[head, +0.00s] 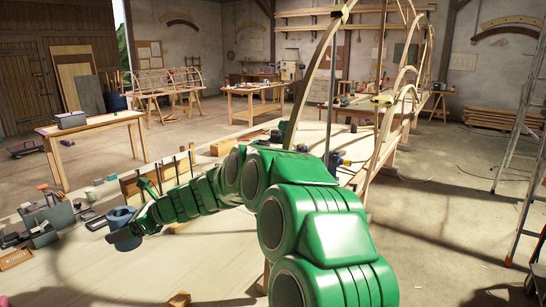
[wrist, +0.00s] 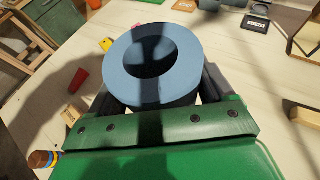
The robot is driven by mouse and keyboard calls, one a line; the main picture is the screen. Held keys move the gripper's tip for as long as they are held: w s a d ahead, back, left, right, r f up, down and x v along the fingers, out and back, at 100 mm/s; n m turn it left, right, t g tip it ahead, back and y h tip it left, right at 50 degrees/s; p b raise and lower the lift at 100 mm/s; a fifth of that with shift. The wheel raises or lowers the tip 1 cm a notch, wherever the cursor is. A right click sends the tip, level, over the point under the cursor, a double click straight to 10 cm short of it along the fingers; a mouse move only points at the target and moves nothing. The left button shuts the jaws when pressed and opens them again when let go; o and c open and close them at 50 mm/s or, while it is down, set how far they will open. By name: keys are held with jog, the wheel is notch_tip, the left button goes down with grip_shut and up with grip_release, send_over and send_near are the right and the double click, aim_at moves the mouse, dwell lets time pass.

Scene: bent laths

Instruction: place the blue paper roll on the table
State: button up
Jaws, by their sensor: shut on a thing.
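The blue paper roll (head: 122,214) is a short, thick ring with a round hole. In the wrist view the roll (wrist: 182,84) is seen almost end-on, between the two dark fingers. My gripper (head: 126,230) is shut on it; the gripper also shows in the wrist view (wrist: 158,97). The pale wooden table (head: 100,277) lies below and around the roll, and its top (wrist: 265,95) fills much of the wrist view. I cannot tell whether the roll touches the tabletop. Part of its lower side is hidden by the gripper.
Several tools and blocks crowd the table's left side, with a dark grey clamp-like tool (head: 50,215) among them. A red cup-like thing (wrist: 79,81) and a wooden block (wrist: 306,116) lie near the roll. The table's front middle is mostly clear. A ladder (head: 520,130) stands at right.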

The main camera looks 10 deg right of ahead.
jog(key=w+d+r+m+t+h, duration=0.15)
jog(key=w+d+r, duration=0.25)
jog(key=d+r, duration=0.95)
jog(key=w+d+r+m+t, duration=0.3)
jog(key=d+r, duration=0.9)
jog(key=d, duration=0.3)
jog(key=s+d+r+m+t+h, duration=0.1)
jog(key=s+d+r, duration=0.1)
jog(key=d+r, duration=0.5)
jog(key=s+d+r+m+t+h, duration=0.1)
jog(key=s+d+r+m+t, duration=0.1)
jog(key=d, duration=0.9)
jog(key=s+d+r+m+t+h, duration=0.1)
jog(key=s+d+r+h, duration=0.1)
jog(key=d+r, duration=0.5)
jog(key=w+d+f, duration=0.2)
jog(key=d+f, duration=0.5)
jog(key=d, duration=0.1)
jog(key=w+a+f+n+g+y, duration=0.15)
jog(key=w+f, duration=0.25)
jog(key=f, duration=0.9)
jog(key=w+a+f+n+g+y, duration=0.3)
jog(key=a+f, duration=2.5)
jog(key=f, duration=0.3)
jog(key=shift+t, duration=0.3)
jog(key=shift+w+d+f, duration=0.1)
jog(key=shift+w+f, duration=0.05)
jog(key=shift+f, duration=2.15)
jog(key=shift+w+d+f, duration=0.1)
jog(key=shift+f, duration=2.2)
